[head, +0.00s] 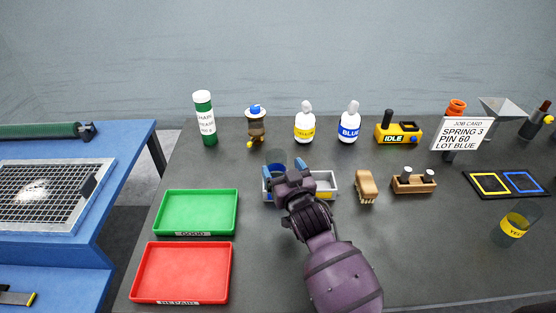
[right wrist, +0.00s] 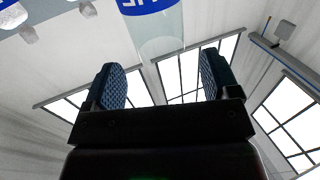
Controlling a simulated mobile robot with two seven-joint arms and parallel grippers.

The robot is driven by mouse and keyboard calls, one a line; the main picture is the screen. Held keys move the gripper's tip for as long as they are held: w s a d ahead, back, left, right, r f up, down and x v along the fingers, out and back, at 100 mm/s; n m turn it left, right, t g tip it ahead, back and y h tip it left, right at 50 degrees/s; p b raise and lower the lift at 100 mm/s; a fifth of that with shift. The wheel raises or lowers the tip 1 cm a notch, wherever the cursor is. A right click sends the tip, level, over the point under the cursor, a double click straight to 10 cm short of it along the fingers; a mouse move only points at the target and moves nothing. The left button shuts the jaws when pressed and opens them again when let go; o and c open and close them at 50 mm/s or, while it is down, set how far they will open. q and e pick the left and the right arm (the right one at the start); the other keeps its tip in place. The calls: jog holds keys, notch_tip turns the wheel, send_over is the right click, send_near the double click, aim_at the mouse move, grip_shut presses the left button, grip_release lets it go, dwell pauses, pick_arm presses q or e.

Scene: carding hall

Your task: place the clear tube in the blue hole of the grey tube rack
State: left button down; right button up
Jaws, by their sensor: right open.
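A clear cylinder with a blue label (head: 275,158) shows just behind my right gripper (head: 289,168) in the head view. In the right wrist view the clear cylinder (right wrist: 160,22) shows beyond the fingertips, cut by the top edge. My right gripper (right wrist: 165,82) is open, with nothing between its blue-padded fingers. A second clear cylinder with a yellow label (head: 514,224) stands at the right of the table. I cannot make out a grey tube rack with a blue hole. A light grey divided tray (head: 334,186) is partly hidden by my right gripper. My left gripper is out of view.
Green (head: 196,212) and red (head: 181,272) trays lie at left. A brush (head: 366,187) and wooden block with pegs (head: 413,182) stand right of the gripper. Bottles line the back. A dark board (head: 507,183) has yellow and blue squares. The front right table is clear.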

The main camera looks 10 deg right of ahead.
jog(key=s, duration=0.6)
jog(key=shift+s+d, duration=0.2)
jog(key=shift+d, duration=0.2)
